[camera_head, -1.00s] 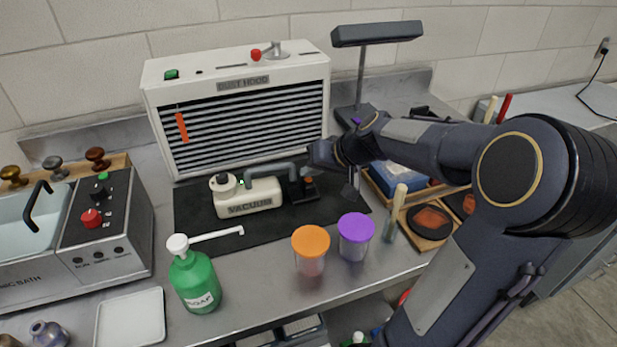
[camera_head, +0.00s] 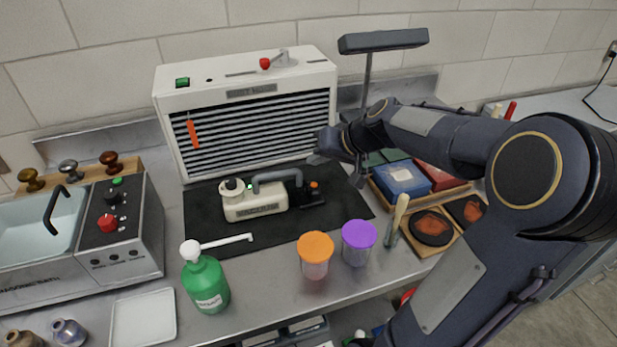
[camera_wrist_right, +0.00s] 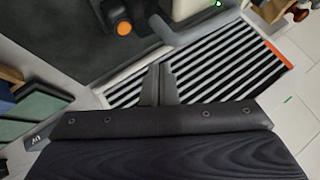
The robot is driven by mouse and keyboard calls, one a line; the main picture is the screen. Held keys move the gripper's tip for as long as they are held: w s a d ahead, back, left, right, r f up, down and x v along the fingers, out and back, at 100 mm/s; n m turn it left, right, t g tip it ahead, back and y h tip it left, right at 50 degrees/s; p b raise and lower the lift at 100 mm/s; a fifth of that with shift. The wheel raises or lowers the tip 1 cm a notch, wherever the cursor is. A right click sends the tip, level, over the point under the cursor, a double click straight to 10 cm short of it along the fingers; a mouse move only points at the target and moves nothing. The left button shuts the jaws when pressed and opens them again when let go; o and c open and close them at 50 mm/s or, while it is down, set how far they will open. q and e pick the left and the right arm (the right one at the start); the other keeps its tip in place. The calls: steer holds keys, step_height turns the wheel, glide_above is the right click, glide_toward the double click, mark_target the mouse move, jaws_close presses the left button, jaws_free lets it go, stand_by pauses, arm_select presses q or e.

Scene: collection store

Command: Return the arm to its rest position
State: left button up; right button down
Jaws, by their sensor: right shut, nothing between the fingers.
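My right arm reaches in from the right. Its gripper (camera_head: 323,150) is raised in front of the dust hood's right side, above and behind the black block with the orange knob (camera_head: 314,185). It holds nothing. In the right wrist view its fingers (camera_wrist_right: 158,76) are together, with the hood's slats (camera_wrist_right: 205,70) behind them. The cream vacuum (camera_head: 255,203) stands on the black mat (camera_head: 205,228), apart from the gripper, with a small green light lit. My left gripper is not in view.
The dust hood (camera_head: 245,85) and lamp (camera_head: 383,40) stand behind. A soap bottle (camera_head: 205,282), orange-lidded jar (camera_head: 315,262) and purple-lidded jar (camera_head: 358,245) stand along the front. A box tray (camera_head: 385,200) lies under my forearm. The sonic bath (camera_head: 80,230) is left.

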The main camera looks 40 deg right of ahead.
steer(key=s+a+r+n+g+y, duration=0.1)
steer(key=s+a+n, duration=0.1)
steer(key=s+a, duration=0.75)
steer(key=s+a+f, duration=0.1)
steer(key=s+a, duration=0.1)
steer(key=s, duration=0.2)
steer(key=s+a+f+n+g, duration=0.1)
steer(key=s+a+f, duration=0.1)
steer(key=s+a, duration=0.1)
steer(key=s+a+f+g, duration=0.1)
steer(key=s+a+f, duration=0.1)
steer(key=s, duration=0.3)
steer(key=shift+s+a+f+n, duration=0.1)
steer(key=shift+a+f+n, duration=0.1)
steer(key=shift+a+n, duration=0.35)
steer(key=shift+a, duration=0.1)
stand_by(0.6)
